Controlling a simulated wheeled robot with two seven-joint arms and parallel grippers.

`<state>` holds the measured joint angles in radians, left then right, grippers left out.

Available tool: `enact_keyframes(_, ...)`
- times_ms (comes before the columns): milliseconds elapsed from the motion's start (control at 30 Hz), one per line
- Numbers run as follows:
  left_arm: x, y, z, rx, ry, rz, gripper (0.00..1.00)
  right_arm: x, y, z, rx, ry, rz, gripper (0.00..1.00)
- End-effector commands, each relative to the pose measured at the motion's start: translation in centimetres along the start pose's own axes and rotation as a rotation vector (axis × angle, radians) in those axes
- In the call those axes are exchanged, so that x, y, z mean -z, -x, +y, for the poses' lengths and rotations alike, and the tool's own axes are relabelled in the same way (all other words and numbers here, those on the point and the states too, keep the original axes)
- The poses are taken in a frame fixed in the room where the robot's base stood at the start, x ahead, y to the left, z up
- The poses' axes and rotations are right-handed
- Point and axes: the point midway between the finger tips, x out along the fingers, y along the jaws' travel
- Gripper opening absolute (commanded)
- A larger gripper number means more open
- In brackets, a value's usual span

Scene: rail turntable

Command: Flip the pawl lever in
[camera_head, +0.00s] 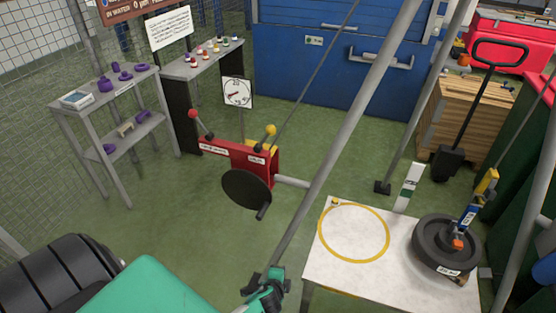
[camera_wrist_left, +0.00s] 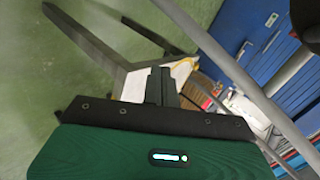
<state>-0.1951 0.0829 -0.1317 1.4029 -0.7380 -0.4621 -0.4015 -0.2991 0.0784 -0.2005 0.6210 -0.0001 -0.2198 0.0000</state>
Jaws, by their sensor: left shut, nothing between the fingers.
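A winch with a red body (camera_head: 232,155) stands in the middle of the head view. One lever with a red knob (camera_head: 193,114) leans up to the left. Another with a yellow knob (camera_head: 270,130) stands at its right end. I cannot read their labels, so I cannot tell which is the pawl lever. A dark round disc (camera_head: 246,189) with a crank handle (camera_head: 264,211) is on the front. My left gripper (camera_head: 275,275) is low, well below the winch and apart from it. In the left wrist view its fingers (camera_wrist_left: 161,86) are shut and empty. My right gripper is out of view.
A grey pole (camera_head: 337,145) slants up between the winch and a white table (camera_head: 325,262) with a yellow ring. A black weight (camera_head: 430,240) stands on the table. Shelves (camera_head: 120,96) stand at the left. Green floor (camera_head: 170,200) is clear left of the winch.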

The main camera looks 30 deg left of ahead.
Motion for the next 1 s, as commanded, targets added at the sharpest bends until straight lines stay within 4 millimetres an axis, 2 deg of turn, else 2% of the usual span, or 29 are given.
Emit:
enact_keyframes(33, 0.8, 0.5, -4.0, 0.075, -0.047, -0.002, 0.0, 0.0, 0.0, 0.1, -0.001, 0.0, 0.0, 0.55)
enact_keyframes(100, 1.7, 1.6, -9.1, 0.177, -0.12, -0.017, 0.0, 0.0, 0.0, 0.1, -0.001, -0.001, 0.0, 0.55)
enact_keyframes(167, 2.2, 2.9, -13.4, 0.266, -0.179, -0.038, 0.0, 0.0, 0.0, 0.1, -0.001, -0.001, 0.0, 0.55)
enact_keyframes(200, 2.5, 3.9, -16.2, 0.324, -0.216, -0.057, 0.0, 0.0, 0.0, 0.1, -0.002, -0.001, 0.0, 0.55)
enact_keyframes(300, 3.0, 7.0, -22.7, 0.462, -0.296, -0.115, 0.0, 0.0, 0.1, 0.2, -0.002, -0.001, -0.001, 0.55)
enact_keyframes(400, 3.0, 10.2, -27.8, 0.578, -0.355, -0.178, 0.0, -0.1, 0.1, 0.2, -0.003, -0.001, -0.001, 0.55)
enact_keyframes(500, 3.0, 13.0, -31.5, 0.665, -0.396, -0.234, 0.0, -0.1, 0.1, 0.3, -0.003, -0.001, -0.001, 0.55)
enact_keyframes(600, 2.8, 15.0, -33.7, 0.719, -0.419, -0.275, 0.0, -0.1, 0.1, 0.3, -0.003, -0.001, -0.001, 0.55)
enact_keyframes(700, 2.7, 16.0, -34.8, 0.746, -0.432, -0.297, 0.0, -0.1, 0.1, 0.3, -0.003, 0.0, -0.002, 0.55)
enact_keyframes(1000, 2.7, 16.2, -35.0, 0.751, -0.435, -0.303, 0.0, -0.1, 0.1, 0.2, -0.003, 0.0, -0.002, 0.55)
